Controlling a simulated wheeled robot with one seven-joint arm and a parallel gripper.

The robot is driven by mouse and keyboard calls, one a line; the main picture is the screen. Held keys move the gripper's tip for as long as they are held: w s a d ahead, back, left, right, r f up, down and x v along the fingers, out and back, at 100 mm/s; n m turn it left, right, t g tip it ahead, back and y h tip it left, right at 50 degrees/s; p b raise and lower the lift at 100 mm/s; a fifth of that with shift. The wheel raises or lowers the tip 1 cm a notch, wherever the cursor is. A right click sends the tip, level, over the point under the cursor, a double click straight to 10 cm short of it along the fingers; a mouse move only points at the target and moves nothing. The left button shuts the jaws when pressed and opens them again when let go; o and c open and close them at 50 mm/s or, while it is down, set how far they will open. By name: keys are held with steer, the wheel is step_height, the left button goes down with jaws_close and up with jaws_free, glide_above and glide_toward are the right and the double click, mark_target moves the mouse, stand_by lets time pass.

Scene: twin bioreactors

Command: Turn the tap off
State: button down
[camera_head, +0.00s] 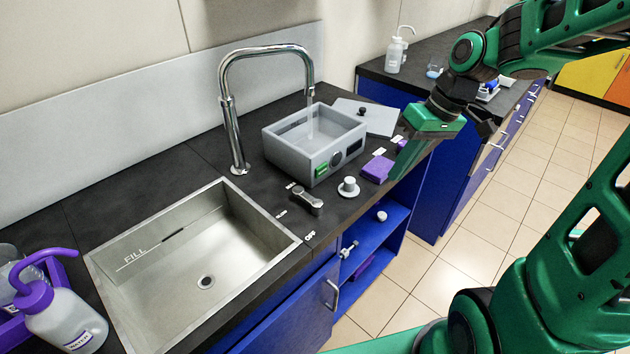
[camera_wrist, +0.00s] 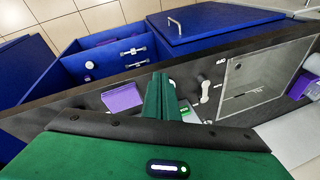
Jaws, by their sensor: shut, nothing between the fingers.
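The chrome tap (camera_head: 228,110) arches from behind the sink over to the grey water bath. A clear stream (camera_head: 310,122) falls from its spout into the bath. The tap's lever handle (camera_head: 307,199) lies on the dark counter between the sink and the bath, with small white labels around it; one reads OFF. The handle also shows in the wrist view (camera_wrist: 205,92), right of my fingers. My gripper (camera_head: 394,174) is shut and empty, above the counter's front edge, right of the handle and apart from it. It shows in the wrist view (camera_wrist: 160,80).
The steel sink (camera_head: 205,283) is left of the handle. The grey water bath (camera_head: 314,145) stands behind it. A white round knob (camera_head: 348,187) and a purple block (camera_head: 377,169) are near the counter edge, close to my gripper. A wash bottle (camera_head: 65,322) stands front left.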

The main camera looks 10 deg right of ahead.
mark_target(301, 191)
steer(key=w+a+n+y, duration=0.3)
steer(key=w+a+n, duration=0.2)
steer(key=a, duration=0.5)
steer(key=shift+w+a+g+y, duration=0.3)
steer(key=shift+w+y, duration=0.1)
steer(key=shift+w, duration=0.85)
steer(key=x, duration=0.9)
steer(key=shift+a+f, duration=0.2)
steer(key=shift+f, duration=0.1)
steer(key=shift+w+a, duration=0.1)
steer(key=shift+a, duration=0.65)
steer(key=v, duration=1)
steer(key=shift+w, duration=0.6)
